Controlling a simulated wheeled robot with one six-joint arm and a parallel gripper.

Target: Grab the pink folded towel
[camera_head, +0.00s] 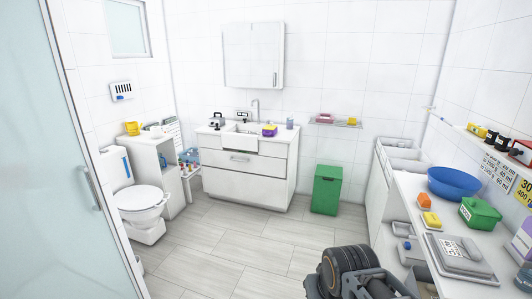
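A small pink item (326,117), which looks like the folded towel, lies on a narrow wall shelf (340,123) on the back wall, right of the sink cabinet. It is too small to make out folds. Dark parts of my arm show at the bottom, right of centre, far from the shelf. My gripper's fingertips cannot be made out in this view.
A green bin (326,190) stands on the floor below the shelf. A sink cabinet (245,180) is left of it, and a toilet (140,205) further left. A counter (408,215) with a blue basin (454,183) runs along the right. The middle floor is clear.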

